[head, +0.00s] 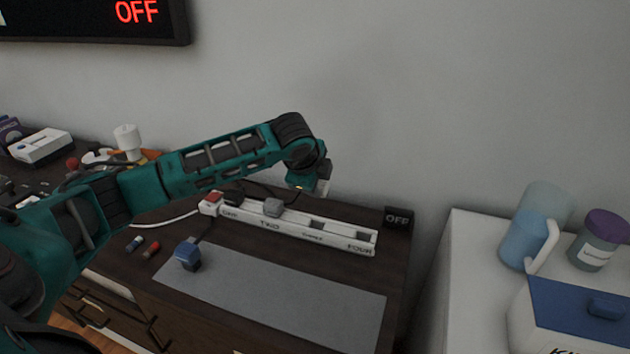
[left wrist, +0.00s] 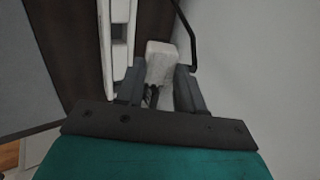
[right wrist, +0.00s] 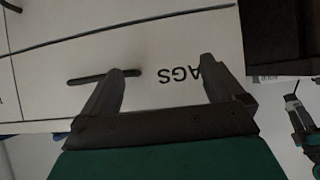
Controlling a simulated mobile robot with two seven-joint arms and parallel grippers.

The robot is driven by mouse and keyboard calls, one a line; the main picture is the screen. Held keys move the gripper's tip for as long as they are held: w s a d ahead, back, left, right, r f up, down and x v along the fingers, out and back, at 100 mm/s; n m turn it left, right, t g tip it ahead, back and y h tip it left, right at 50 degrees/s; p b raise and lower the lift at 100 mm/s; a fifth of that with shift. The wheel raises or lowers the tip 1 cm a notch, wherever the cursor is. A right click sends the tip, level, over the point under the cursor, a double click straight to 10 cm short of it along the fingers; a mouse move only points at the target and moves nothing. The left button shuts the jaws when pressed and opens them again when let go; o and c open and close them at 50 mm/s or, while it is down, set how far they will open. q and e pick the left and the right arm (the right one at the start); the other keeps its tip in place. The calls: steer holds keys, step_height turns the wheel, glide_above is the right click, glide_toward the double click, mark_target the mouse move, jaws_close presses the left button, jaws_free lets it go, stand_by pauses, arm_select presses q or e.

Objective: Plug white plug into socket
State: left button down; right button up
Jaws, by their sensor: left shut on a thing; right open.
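My left gripper (head: 322,178) is shut on the white plug (head: 324,187), above the back edge of the dresser, behind the power strip. In the left wrist view the white plug (left wrist: 160,62) sits between the fingers with a dark cord near it, beside the white power strip (left wrist: 119,45). A grey plug (head: 273,207) sits at TWO and a dark plug (head: 235,197) at the left position. THREE and FOUR look empty. My right gripper (right wrist: 162,72) is open and empty.
The right wrist view faces a white surface (right wrist: 60,80) lettered "AGS". A pitcher (head: 530,235) stands on the right cabinet.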

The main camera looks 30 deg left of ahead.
arm_select(q)
steer(key=shift+r, duration=0.1)
stand_by(0.3)
steer(key=shift+r+p, duration=0.15)
steer(key=shift+p, duration=0.5)
steer(key=g+p, duration=0.1)
steer(key=p, duration=0.1)
steer(key=r+g+p, duration=0.1)
steer(key=p, duration=0.2)
steer(key=shift+w, duration=0.25)
steer(key=shift+w+f+g+h, duration=0.1)
steer(key=shift+f+g+h, duration=0.05)
steer(key=shift+g+h, duration=0.2)
steer(key=g, duration=0.2)
steer(key=r+g, duration=0.1)
steer(key=shift+w+h, duration=0.25)
steer(key=shift+h, duration=0.1)
steer(key=shift+s+f+b, duration=0.15)
steer(key=shift+f+b, duration=0.2)
steer(key=shift+f, duration=0.25)
steer(key=shift+f+b, duration=0.85)
steer(key=shift+f, duration=1.55)
steer(key=shift+p, duration=1.05)
steer(key=shift+f+b, duration=1.15)
steer(key=shift+f, duration=0.9)
